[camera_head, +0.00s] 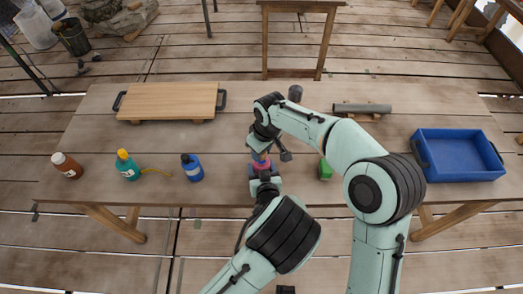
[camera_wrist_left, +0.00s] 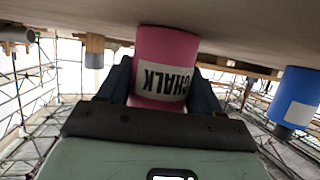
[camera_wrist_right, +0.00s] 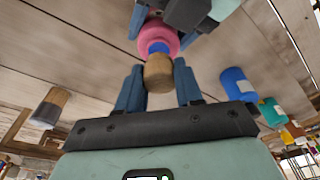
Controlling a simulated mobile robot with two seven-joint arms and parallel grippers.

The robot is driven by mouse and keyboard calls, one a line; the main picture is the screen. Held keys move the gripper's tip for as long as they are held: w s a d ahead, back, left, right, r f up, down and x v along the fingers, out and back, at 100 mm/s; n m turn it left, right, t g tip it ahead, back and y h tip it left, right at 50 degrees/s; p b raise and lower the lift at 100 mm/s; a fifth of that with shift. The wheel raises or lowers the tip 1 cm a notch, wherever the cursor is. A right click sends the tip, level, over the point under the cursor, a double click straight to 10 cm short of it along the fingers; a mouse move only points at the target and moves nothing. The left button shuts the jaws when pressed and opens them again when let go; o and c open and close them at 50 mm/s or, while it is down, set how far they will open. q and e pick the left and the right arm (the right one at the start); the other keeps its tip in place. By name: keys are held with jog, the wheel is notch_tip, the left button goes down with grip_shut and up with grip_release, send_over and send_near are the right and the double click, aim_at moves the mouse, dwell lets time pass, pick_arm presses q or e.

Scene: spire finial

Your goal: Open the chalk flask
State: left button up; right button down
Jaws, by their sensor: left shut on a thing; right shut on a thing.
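The chalk flask (camera_head: 261,157) is pink and stands near the table's front edge, partly covered by my arms. In the left wrist view its body (camera_wrist_left: 165,52) bears an upside-down CHALK label. My left gripper (camera_wrist_left: 165,85) is shut on the flask's body, one finger on each side. In the right wrist view a brown cork stopper (camera_wrist_right: 158,74) sits in line with the pink flask (camera_wrist_right: 158,38), with a blue band between them. My right gripper (camera_wrist_right: 158,85) is shut on the stopper. I cannot tell how deep the stopper sits.
A blue bottle (camera_head: 192,168), a teal bottle (camera_head: 128,167) and a brown bottle (camera_head: 67,166) stand left. A green block (camera_head: 325,170) lies right of the flask. A wooden board (camera_head: 170,99), a grey cylinder (camera_head: 362,108) and a blue tray (camera_head: 458,158) are farther out.

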jog(key=shift+r, duration=2)
pick_arm(q)
jog(key=o, duration=1.6)
